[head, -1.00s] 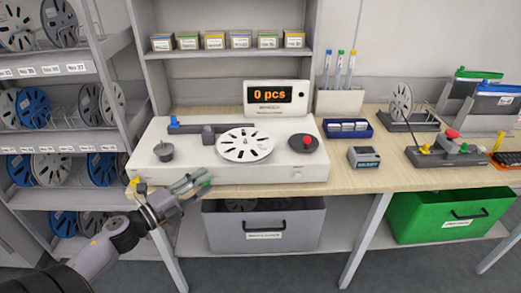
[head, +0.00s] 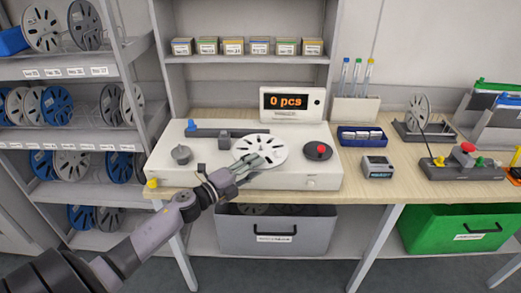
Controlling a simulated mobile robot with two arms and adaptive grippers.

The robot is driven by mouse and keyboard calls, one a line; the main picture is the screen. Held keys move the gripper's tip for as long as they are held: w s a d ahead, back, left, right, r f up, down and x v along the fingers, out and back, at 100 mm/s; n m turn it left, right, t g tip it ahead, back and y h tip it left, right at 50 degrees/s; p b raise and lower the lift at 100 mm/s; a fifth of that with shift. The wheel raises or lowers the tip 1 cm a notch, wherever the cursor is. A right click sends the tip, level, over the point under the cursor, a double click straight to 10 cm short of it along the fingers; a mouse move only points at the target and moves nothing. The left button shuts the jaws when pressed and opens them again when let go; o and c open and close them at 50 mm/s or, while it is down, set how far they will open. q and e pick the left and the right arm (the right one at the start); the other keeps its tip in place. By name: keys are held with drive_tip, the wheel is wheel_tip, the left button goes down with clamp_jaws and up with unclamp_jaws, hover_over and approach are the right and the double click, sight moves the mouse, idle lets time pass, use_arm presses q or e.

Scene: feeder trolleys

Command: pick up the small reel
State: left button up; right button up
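A white reel (head: 270,148) with dark slots lies flat on the white counting machine (head: 211,177) on the bench. I take it to be the small reel. My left gripper (head: 250,164) comes in from the lower left and is at the reel's near left edge, covering part of it. Its two fingers are apart. I cannot tell whether they touch the reel. My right gripper is not in view.
The machine also has a grey knob (head: 181,154), a dark knob with a red top (head: 318,150) and a display (head: 290,103) reading "0 pcs". A blue tray (head: 361,136) and small grey device (head: 377,167) stand to the right. Reel shelves (head: 75,78) are at left.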

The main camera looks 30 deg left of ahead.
sight(261, 151)
use_arm(q)
drive_tip(key=p+x, duration=0.1)
drive_tip(key=x, duration=0.4)
drive_tip(key=shift+a+f, duration=0.15)
drive_tip(key=shift+a, duration=0.05)
clamp_jaws()
